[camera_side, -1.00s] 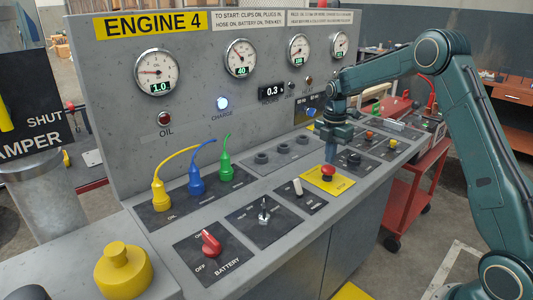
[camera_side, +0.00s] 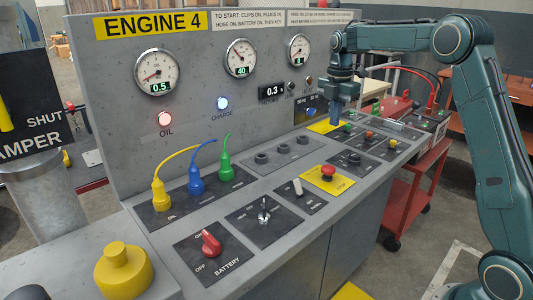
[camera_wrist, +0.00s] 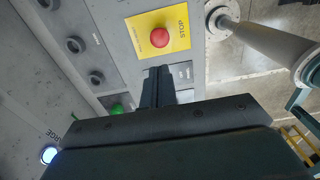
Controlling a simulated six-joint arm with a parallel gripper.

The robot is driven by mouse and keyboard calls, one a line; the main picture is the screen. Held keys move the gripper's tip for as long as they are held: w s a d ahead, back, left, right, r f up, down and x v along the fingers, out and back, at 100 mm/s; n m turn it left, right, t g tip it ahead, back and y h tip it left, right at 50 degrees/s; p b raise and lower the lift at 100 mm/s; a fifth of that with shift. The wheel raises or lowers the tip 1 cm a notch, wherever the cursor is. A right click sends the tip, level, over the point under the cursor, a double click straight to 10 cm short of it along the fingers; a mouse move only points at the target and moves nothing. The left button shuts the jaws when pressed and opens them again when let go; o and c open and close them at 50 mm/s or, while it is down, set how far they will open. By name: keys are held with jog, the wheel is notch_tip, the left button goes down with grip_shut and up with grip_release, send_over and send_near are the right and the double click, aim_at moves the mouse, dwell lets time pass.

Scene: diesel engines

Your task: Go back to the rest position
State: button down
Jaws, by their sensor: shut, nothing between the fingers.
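My gripper (camera_side: 334,116) is shut and empty. In the side view it hangs in the air near the far end of the Engine 4 console, in front of the gauge panel. In the wrist view the shut fingers (camera_wrist: 158,85) point towards the red stop button (camera_wrist: 159,38) on its yellow plate, apart from it as far as I can tell. The stop button (camera_side: 328,172) also shows in the side view, with nothing touching it.
The console desk (camera_side: 232,207) carries yellow, blue and green plugs, a key switch (camera_side: 264,212) and a red battery switch (camera_side: 211,243). The oil lamp (camera_side: 165,119) and charge lamp (camera_side: 222,103) are lit. A red cart (camera_side: 403,185) stands to the right.

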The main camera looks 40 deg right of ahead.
dwell(0.3)
jog(key=s+a+r+m+t, duration=0.3)
jog(key=s+a+r+m, duration=0.5)
jog(key=s+a, duration=0.5)
jog(key=s+a+f+m+t, duration=0.1)
jog(key=s+a+m, duration=0.1)
jog(key=s, duration=0.4)
jog(key=s+a+f+m, duration=0.2)
jog(key=s+m, duration=0.2)
jog(key=s, duration=0.2)
jog(key=s+a+f+m+t, duration=0.1)
jog(key=s+a+f+m, duration=0.1)
jog(key=s+m, duration=0.2)
jog(key=shift+s+f+t, duration=0.25)
jog(key=shift+s+t, duration=0.05)
jog(key=shift+s, duration=0.7)
